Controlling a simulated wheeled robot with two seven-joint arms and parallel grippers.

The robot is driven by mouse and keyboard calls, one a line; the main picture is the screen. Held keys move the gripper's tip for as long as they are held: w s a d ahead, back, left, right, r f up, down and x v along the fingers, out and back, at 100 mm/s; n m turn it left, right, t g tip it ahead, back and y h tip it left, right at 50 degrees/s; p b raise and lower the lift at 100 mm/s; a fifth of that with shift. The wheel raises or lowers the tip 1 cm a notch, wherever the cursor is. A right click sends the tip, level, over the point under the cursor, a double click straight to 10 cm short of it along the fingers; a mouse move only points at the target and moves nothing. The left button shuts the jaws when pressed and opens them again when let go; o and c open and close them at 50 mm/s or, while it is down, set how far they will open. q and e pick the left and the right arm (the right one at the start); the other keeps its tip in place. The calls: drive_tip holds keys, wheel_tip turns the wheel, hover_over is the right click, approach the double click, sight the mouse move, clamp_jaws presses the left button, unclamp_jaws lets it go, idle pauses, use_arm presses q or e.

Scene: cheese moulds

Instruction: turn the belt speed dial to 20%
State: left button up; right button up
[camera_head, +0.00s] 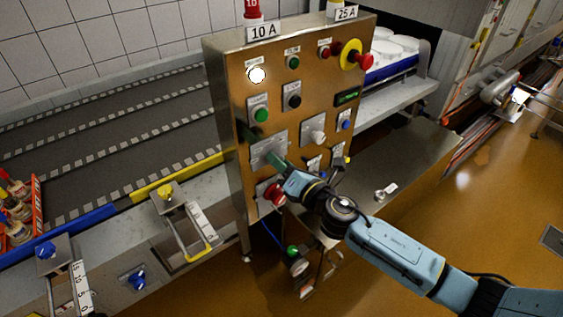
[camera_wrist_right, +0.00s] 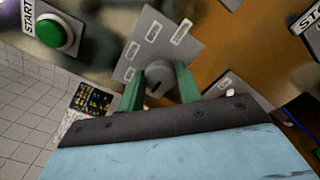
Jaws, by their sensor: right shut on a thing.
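The control cabinet (camera_head: 238,102) stands in the middle of the head view. My right gripper (camera_head: 275,159) reaches its front from the lower right, at a grey dial plate (camera_head: 258,148) on the left of the panel. In the right wrist view its green fingers (camera_wrist_right: 158,80) are shut on a dark grey dial (camera_wrist_right: 156,89), one finger on each side. The plate (camera_wrist_right: 150,40) around the dial carries several small labels, too small to read. The gripper hides the dial in the head view. My left gripper is not in view.
A green start button (camera_head: 261,115) sits above the dial plate. A second grey knob (camera_head: 313,131) is to its right, and a red button (camera_head: 273,194) is close below my gripper. A red and yellow emergency stop (camera_head: 351,54) is at the top right of the panel.

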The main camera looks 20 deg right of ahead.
idle(0.3)
drive_tip(key=o, duration=1)
drive_tip(key=shift+c, duration=0.2)
drive_tip(key=b+v, duration=0.2)
drive_tip(key=v, duration=1.1)
drive_tip(key=shift+s, duration=0.2)
